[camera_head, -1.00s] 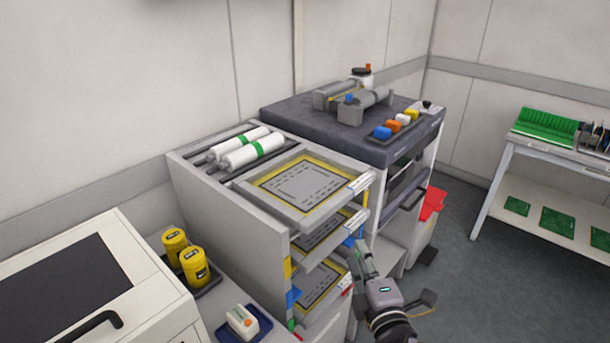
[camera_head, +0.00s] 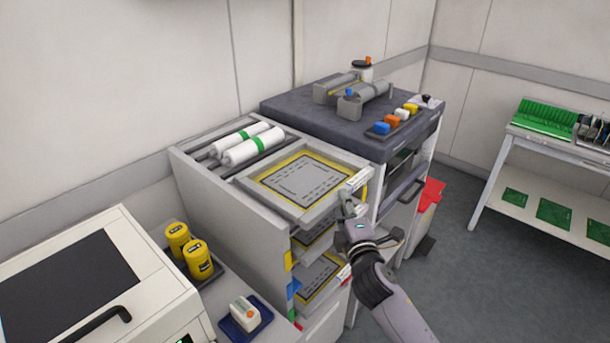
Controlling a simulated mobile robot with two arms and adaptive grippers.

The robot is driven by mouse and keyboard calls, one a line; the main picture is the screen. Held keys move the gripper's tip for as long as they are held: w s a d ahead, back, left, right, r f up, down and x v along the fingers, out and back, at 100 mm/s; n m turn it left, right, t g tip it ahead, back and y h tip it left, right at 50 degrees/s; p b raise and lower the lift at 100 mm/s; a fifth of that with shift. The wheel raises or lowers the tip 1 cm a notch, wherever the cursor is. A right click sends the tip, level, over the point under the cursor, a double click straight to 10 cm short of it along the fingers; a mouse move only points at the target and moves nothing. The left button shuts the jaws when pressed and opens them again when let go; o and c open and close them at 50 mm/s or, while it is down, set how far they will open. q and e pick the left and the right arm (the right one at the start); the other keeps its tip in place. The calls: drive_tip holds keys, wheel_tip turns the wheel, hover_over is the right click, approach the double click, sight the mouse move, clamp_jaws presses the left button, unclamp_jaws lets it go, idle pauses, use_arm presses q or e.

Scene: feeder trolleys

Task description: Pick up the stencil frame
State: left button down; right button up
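Several stencil frames lie stacked on levels of a grey rack. The top stencil frame (camera_head: 322,205) is grey with a yellow border around a grey patterned sheet, and lies flat. A middle frame (camera_head: 312,235) and a lower frame (camera_head: 320,275) sit below it, partly covered. My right gripper (camera_head: 350,203) is at the front right edge of the top frame, by its white label. Its fingers are small and partly hidden, so I cannot tell whether they touch or grip the frame. My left gripper is not in view.
White rolls (camera_head: 253,147) lie on the rack behind the top frame. A dark-topped cabinet (camera_head: 290,105) stands right of the rack. Yellow jars (camera_head: 198,259) and a blue tray (camera_head: 230,328) are at the lower left. A table with green boards (camera_head: 548,118) is far right, across open floor.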

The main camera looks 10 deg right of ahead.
drive_tip(key=w, duration=0.4)
drive_tip(key=shift+w+a+p, duration=0.15)
drive_tip(key=shift+w+p, duration=0.15)
drive_tip(key=shift+p, duration=0.1)
drive_tip(key=shift+s, duration=0.1)
drive_tip(key=shift+c, duration=0.5)
clamp_jaws()
drive_tip(key=shift+r, duration=0.1)
